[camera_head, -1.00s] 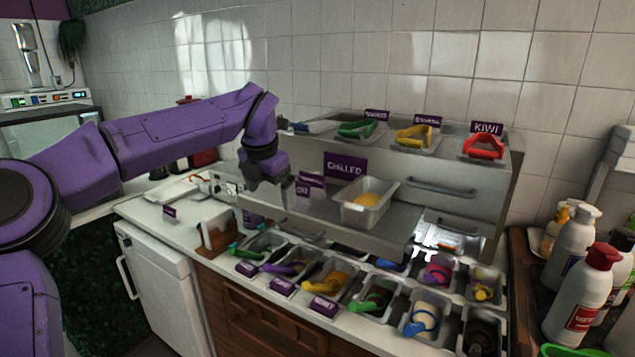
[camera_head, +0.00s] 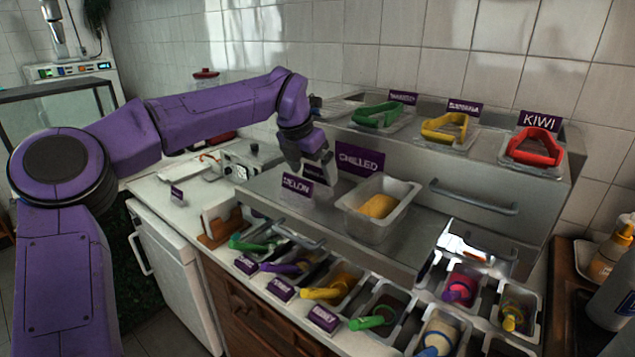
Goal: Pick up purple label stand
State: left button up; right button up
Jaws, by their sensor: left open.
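Several purple label stands are in the head view. A larger purple CHILLED label (camera_head: 360,160) stands just to the right. My left gripper (camera_head: 308,168) is open, pointing down over the shelf behind the MELON label. I cannot tell whether the fingers touch the small label. My right gripper is not in view.
A metal tub (camera_head: 379,208) with yellow food sits right of the labels. A raised metal ledge (camera_head: 480,180) holds tubs with green, yellow and red handles and a KIWI label (camera_head: 540,121). Topping tubs with coloured scoops line the front counter. Tiled wall closes the back.

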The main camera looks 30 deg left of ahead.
aim_at(317, 174)
pick_arm(q)
jog(key=x, duration=0.3)
jog(key=shift+w+d+f+p, duration=0.15)
jog(key=shift+w+f+p, duration=0.1)
jog(key=shift+p, duration=0.05)
jog(key=c, duration=0.7)
jog(key=shift+r, duration=0.1)
jog(key=shift+c, duration=0.2)
